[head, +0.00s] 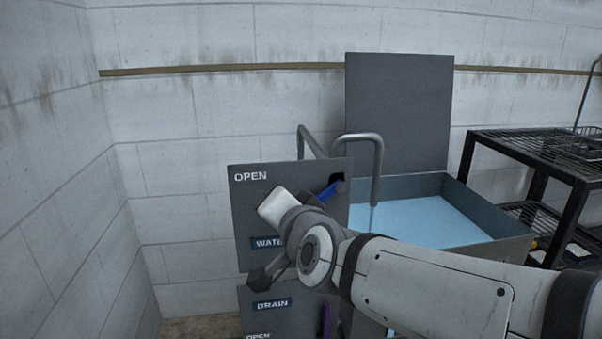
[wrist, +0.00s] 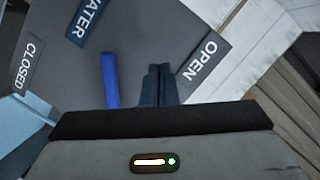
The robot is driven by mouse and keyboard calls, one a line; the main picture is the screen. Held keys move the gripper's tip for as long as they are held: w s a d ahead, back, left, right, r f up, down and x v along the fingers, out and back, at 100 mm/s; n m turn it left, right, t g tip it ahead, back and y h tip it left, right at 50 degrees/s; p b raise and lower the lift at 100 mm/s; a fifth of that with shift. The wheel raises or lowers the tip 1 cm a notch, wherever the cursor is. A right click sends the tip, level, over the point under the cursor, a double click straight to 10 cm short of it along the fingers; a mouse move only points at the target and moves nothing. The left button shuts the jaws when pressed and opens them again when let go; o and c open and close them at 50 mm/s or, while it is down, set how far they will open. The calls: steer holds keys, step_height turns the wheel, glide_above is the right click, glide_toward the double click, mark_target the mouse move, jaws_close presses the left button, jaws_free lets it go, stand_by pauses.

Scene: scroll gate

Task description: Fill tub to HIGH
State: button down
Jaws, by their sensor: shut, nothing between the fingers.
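The tub (head: 485,250) holds light blue water (head: 420,220); no level marks are readable. In the wrist view my gripper (wrist: 158,72) is shut and empty beside the blue lever (wrist: 110,80), on the OPEN side, with a small gap. My arm hides part of the panel in the head view.
Below is a DRAIN label (head: 272,305) with a purple lever (head: 326,320), partly behind my arm. A tall grey board (head: 398,110) stands behind the tub. A black wire rack (head: 540,160) stands at the right. A block wall (head: 60,180) closes the left.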

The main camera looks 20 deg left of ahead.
steer(key=s+a+r+n+g+h+p, duration=0.35)
steer(key=a+r+n+g+p, duration=0.2)
steer(key=p, duration=0.95)
steer(key=w+d+r+n+g+h+p, duration=0.3)
steer(key=r+h+p, duration=0.45)
steer(key=p, duration=0.65)
steer(key=shift+m+t, duration=0.75)
steer(key=w+d+f, duration=0.1)
steer(key=f, duration=0.3)
steer(key=w+d+f+p, duration=0.1)
steer(key=w+f, duration=0.1)
steer(key=f, duration=0.2)
steer(key=w+d+f, duration=0.1)
steer(key=f, duration=0.3)
steer(key=shift+w+d+f+p, duration=0.15)
steer(key=shift+w+p, duration=0.2)
steer(key=shift+w, duration=0.05)
steer(key=shift+w+d+f, duration=0.1)
steer(key=shift+d+f, duration=0.05)
steer(key=shift+f, duration=0.2)
steer(key=shift+f, duration=0.1)
